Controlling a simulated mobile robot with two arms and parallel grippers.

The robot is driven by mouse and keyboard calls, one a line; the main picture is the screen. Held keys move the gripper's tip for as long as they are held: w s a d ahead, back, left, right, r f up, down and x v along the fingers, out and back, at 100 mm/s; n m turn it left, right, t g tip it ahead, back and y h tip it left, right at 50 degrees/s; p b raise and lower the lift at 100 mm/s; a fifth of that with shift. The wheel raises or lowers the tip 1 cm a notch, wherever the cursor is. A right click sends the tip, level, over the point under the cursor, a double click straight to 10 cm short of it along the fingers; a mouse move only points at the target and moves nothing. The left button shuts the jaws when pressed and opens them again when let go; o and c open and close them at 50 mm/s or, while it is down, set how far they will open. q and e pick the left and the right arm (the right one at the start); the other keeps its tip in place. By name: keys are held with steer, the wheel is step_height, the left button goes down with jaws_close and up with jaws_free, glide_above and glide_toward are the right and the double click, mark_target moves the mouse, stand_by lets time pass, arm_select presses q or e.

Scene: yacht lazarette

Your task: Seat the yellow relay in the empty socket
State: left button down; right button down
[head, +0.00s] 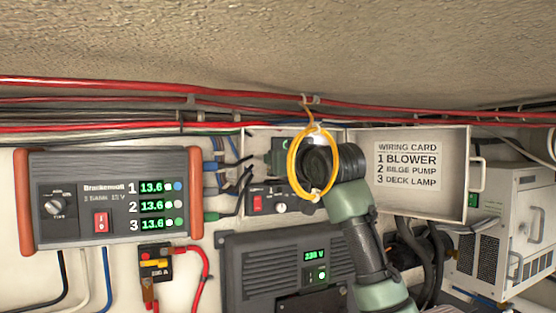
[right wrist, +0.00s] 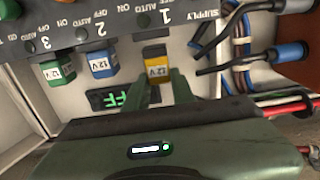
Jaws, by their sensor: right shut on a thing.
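The yellow relay (right wrist: 158,67), labelled 12V, is between the two green fingers of my right gripper (right wrist: 157,86), which is shut on it. The relay is at the column marked 1, in line with a blue relay (right wrist: 102,64) at column 2 and a green relay (right wrist: 57,72) at column 3. My left gripper is not in view.
A yellow cable loop (head: 292,165) hangs in front of my right wrist. Black-ended wires (right wrist: 211,45) stick out beside the yellow relay. The box's open door (head: 425,205) carries a wiring card (head: 407,160). A charger unit (head: 75,180) is at the left.

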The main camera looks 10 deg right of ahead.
steer(key=shift+f+b, duration=0.65)
steer(key=shift+f, duration=0.35)
steer(key=c, duration=1.1)
jaws_free()
steer(key=s+d+b, duration=0.1)
steer(key=s+b, duration=0.3)
steer(key=s, duration=0.3)
steer(key=shift+s+d+b, duration=0.25)
steer(key=shift+s+b, duration=0.05)
steer(key=shift+s, duration=0.05)
